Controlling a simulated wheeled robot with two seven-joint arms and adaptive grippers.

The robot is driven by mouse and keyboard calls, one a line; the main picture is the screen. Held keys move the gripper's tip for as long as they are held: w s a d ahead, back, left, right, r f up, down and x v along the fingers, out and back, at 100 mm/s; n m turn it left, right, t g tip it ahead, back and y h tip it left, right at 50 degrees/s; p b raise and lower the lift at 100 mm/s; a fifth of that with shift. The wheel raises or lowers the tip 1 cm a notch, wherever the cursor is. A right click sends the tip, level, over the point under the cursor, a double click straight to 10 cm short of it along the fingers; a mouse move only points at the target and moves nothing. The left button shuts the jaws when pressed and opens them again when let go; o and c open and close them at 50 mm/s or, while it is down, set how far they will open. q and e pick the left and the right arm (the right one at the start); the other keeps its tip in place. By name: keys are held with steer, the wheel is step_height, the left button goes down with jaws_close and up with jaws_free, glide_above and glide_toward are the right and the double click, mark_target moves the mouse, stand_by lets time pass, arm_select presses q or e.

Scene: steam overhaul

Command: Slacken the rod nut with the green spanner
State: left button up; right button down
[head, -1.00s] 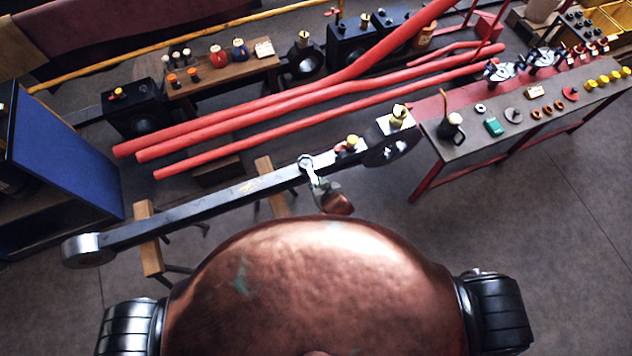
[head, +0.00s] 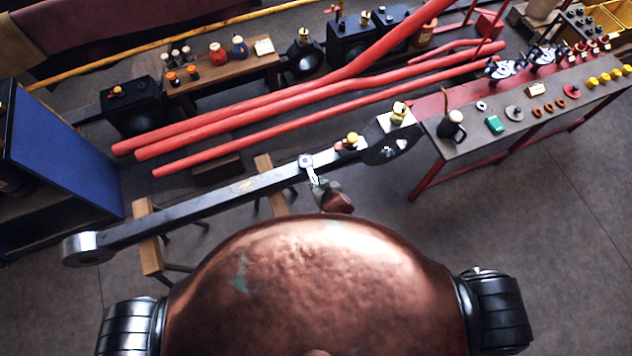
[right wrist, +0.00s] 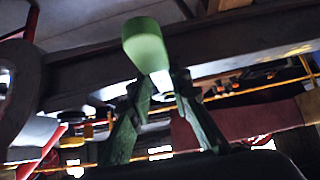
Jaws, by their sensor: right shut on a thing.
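A long dark steel rod (head: 215,203) lies across wooden trestles, with a round eye at its left end and a larger end at the right. The silver ring end of the spanner (head: 307,161) is at the rod's near edge, right of its middle. The nut cannot be made out there; the ring may cover it. My right gripper (head: 321,186) is beside the rod, shut on the spanner. In the right wrist view, the spanner's green handle (right wrist: 146,44) shows between the greenish fingers (right wrist: 158,104). My left gripper is not in view.
Brass fittings (head: 399,111) stand on the rod's right end, close to a red-legged bench (head: 468,147) with small parts. Red pipes (head: 300,108) run behind the rod. A blue panel (head: 65,150) stands at left. The floor at right is clear.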

steer(key=shift+w+d+r+n+y+p, duration=0.3)
steer(key=shift+d+n+p, duration=0.15)
steer(key=shift+p, duration=0.55)
steer(key=shift+d+f+n+p, duration=0.15)
steer(key=shift+d+n+p, duration=0.05)
steer(key=shift+n+p, duration=0.1)
steer(key=shift+w+d+f+n+g+y+p, duration=0.1)
steer(key=shift+w+d+n+g+y+p, duration=0.3)
steer(key=shift+d+n+g+y+p, duration=0.35)
